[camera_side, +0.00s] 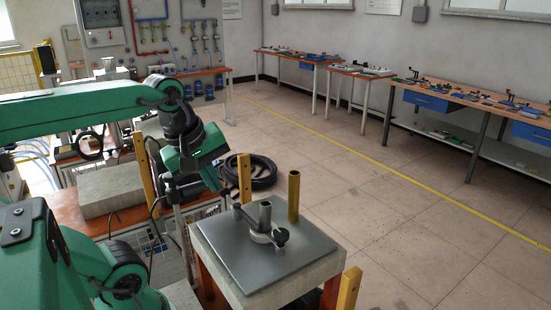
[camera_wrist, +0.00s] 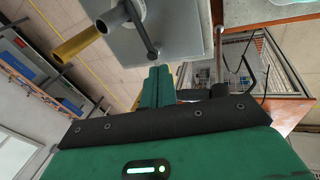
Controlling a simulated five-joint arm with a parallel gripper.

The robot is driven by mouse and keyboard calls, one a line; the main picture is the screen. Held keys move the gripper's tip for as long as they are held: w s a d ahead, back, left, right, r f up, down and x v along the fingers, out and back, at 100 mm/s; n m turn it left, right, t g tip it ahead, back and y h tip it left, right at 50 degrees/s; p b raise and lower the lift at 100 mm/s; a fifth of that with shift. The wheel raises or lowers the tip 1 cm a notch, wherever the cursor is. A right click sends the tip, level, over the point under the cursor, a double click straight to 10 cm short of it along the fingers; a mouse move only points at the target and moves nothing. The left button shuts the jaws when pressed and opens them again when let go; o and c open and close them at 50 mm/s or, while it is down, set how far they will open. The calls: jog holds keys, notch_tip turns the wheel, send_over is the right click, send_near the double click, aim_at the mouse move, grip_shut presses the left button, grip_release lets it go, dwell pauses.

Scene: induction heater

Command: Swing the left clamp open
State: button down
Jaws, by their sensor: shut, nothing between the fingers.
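A grey metal plate (camera_side: 235,250) on a light block carries a clamp assembly (camera_side: 258,237) with a short steel tube (camera_side: 265,214) and a black knob (camera_side: 281,236). A thin lever (camera_side: 245,215) runs from the clamp toward the plate's back left. In the wrist view a dark lever (camera_wrist: 143,33) with a round end points toward my fingers, beside the steel tube (camera_wrist: 115,18). My gripper (camera_side: 215,184) is shut and empty, above and left of the plate. Its green fingers (camera_wrist: 159,70) appear just short of the lever's end; I cannot tell whether they touch.
A tall brass tube (camera_side: 293,196) stands at the plate's back edge; it also shows in the wrist view (camera_wrist: 76,45). Yellow posts (camera_side: 244,178) rise near the plate's corners. A coiled black hose (camera_side: 252,172) lies behind. The floor to the right is clear.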

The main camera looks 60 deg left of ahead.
aim_at(240, 208)
jog(key=s+a+r+n+g, duration=0.1)
jog(key=s+a+r+n, duration=0.1)
jog(key=n, duration=0.9)
jog(key=s+a+r+n+g, duration=0.1)
jog(key=a+r+n, duration=0.1)
jog(key=n, duration=0.9)
jog(key=shift+s+a+r, duration=0.35)
jog(key=shift+a+r, duration=0.05)
jog(key=shift+a, duration=0.1)
jog(key=shift+f, duration=0.15)
jog(key=x, duration=0.3)
jog(key=w+x, duration=0.1)
jog(key=x, duration=0.6)
jog(key=shift+w+d, duration=0.1)
jog(key=shift+w, duration=0.1)
jog(key=shift+w+a+f, duration=0.15)
jog(key=shift+w+a, duration=0.05)
jog(key=shift+w, duration=0.5)
jog(key=shift+w+a+f, duration=0.1)
jog(key=shift+w+a, duration=0.05)
jog(key=shift+w, duration=0.55)
